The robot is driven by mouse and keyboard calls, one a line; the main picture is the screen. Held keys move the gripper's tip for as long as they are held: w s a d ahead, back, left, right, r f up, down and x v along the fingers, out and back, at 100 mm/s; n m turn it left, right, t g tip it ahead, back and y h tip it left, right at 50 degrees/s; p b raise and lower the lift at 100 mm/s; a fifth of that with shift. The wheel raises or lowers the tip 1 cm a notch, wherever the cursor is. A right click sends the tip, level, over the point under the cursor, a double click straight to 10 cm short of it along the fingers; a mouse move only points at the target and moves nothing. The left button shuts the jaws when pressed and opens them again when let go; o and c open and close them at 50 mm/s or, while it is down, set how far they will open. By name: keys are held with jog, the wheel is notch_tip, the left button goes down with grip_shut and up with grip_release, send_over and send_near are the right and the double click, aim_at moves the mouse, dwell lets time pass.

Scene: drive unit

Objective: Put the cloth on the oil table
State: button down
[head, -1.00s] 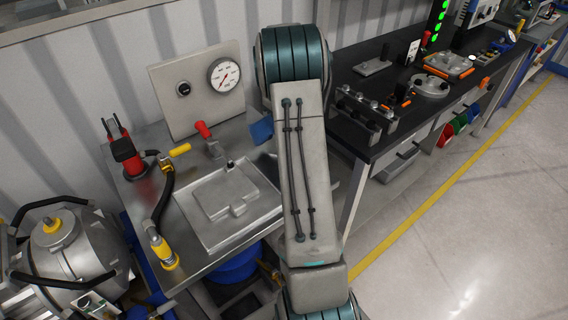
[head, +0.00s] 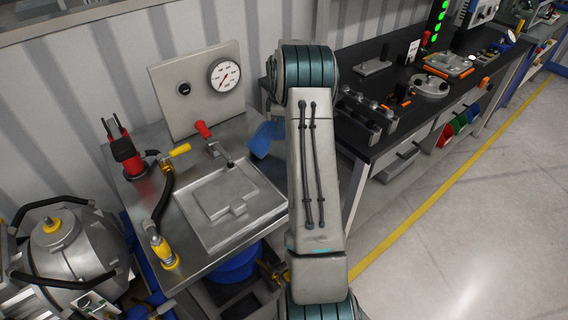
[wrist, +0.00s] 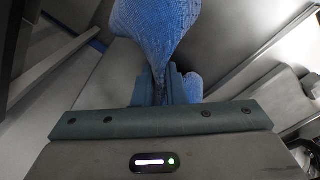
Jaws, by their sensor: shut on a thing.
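The blue cloth (wrist: 160,28) is pinched between the fingers of my gripper (wrist: 163,85) in the wrist view, bunched at the grip and spreading out above and to one side. In the head view the cloth (head: 264,138) shows at the left of my arm, over or near the right back part of the oil table (head: 197,262). I cannot tell whether it touches the metal top. My gripper is hidden behind my arm in the head view.
The oil table carries a shallow tray with a block (head: 222,196), a red hand pump (head: 125,155), a hose with yellow fittings (head: 163,250) and a gauge panel (head: 200,88). A black workbench (head: 372,140) stands at the right. A metal vessel (head: 72,245) stands at the left.

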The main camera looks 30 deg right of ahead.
jog(key=s+f, duration=0.1)
jog(key=s+a+f, duration=0.1)
jog(key=shift+f, duration=0.3)
jog(key=s+a+f, duration=0.1)
jog(key=s, duration=0.1)
jog(key=s+a+f, duration=0.1)
jog(key=s, duration=0.2)
jog(key=s+a+f, duration=0.1)
jog(key=s+a, duration=0.1)
jog(key=s, duration=0.1)
jog(key=shift+s, duration=0.15)
jog(key=shift+s+a+f, duration=0.25)
jog(key=shift+s+f, duration=0.15)
jog(key=shift+s, duration=0.15)
jog(key=c, duration=1.2)
grip_release()
jog(key=shift+w+d, duration=0.1)
jog(key=shift+r, duration=0.1)
